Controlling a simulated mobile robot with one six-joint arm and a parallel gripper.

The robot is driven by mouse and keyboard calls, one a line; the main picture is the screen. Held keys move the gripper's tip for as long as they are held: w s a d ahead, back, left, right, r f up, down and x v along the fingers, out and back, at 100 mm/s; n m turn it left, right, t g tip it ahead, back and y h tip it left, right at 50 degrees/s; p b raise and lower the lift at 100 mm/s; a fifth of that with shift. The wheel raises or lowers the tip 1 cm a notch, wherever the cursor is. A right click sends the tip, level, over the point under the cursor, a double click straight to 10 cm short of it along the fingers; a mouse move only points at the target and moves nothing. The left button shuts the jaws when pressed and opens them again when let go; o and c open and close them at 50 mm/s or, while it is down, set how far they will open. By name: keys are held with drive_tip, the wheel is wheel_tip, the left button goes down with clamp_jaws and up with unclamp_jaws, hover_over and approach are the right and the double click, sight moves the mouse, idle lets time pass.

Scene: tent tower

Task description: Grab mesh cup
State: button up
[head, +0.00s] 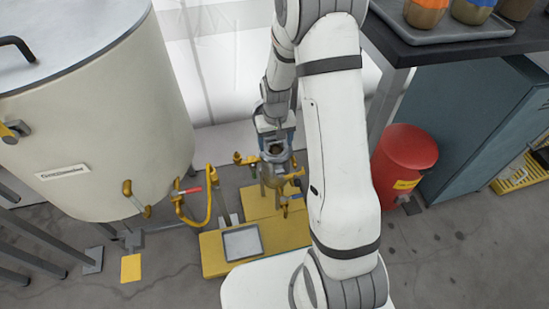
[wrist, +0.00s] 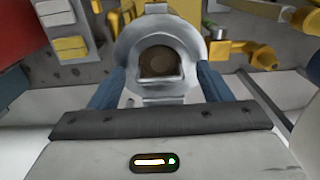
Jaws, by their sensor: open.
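A round grey cup-like part (wrist: 128,52) with a brownish inside is in the middle of the wrist view; I take it to be the mesh cup, though no mesh can be made out. It also shows in the head view (head: 276,157), on the yellow stand's upright fitting. My gripper (wrist: 160,80) is open, its two blue-grey fingers on either side of the cup. I cannot tell whether they touch it. In the head view my gripper (head: 275,137) is just above the cup, and the arm hides part of the surroundings.
A yellow base (head: 214,258) with a grey square plate (head: 242,243) is below. A large cream tank (head: 90,120) with brass valves stands at left. A red canister (head: 404,155) and a dark table (head: 470,47) are at right. Yellow pipe fittings crowd the cup.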

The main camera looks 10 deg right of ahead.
drive_tip(key=shift+f, duration=0.4)
drive_tip(key=c, duration=1.4)
